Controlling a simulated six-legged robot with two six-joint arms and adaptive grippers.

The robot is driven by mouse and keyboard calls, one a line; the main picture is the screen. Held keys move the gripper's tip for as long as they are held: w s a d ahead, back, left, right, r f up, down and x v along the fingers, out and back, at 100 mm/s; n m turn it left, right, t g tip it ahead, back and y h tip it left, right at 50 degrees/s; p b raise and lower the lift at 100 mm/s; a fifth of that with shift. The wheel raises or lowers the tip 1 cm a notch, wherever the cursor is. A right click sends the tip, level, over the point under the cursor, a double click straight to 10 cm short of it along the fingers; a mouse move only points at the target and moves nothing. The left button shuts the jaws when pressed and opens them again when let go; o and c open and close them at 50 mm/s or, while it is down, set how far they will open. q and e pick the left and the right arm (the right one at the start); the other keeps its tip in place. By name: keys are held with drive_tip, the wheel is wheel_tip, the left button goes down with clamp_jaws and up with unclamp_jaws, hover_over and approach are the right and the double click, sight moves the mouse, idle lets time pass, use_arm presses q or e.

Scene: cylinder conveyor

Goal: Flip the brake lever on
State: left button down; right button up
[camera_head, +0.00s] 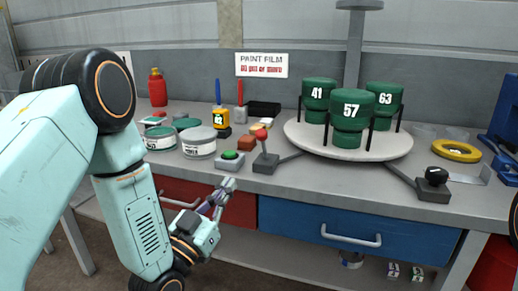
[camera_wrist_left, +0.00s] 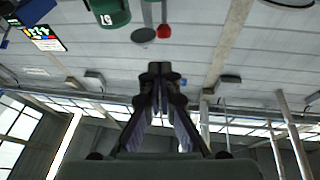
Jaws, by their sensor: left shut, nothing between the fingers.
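A lever with a red knob (camera_head: 261,134) stands on a small grey base (camera_head: 265,163) at the front of the bench, tilted slightly. A second lever-like control with a black knob (camera_head: 438,175) sits at the bench's right front; I cannot read which is the brake. My left gripper (camera_head: 228,186) is shut and empty, in front of the bench edge, below and left of the red-knobbed lever and apart from it. In the left wrist view its fingers (camera_wrist_left: 160,75) are together, and a red rounded shape (camera_wrist_left: 163,31) shows beyond them. My right gripper is not in view.
A green button (camera_head: 230,156) is just above my gripper. A round turntable (camera_head: 370,152) holds green cylinders numbered 41, 57 and 63. Paint tins (camera_head: 198,147) stand to the left. A yellow ring (camera_head: 456,150) lies at the right. Red and blue drawers are below the bench top.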

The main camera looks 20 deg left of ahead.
use_arm(q)
drive_tip(key=b, duration=0.2)
approach(259, 138)
drive_tip(key=x, duration=0.5)
drive_tip(key=shift+w+d, duration=0.1)
drive_tip(key=shift+w, duration=0.35)
drive_tip(key=shift+w+d+r, duration=0.15)
drive_tip(key=shift+w+r, duration=0.1)
drive_tip(key=shift+w, duration=0.2)
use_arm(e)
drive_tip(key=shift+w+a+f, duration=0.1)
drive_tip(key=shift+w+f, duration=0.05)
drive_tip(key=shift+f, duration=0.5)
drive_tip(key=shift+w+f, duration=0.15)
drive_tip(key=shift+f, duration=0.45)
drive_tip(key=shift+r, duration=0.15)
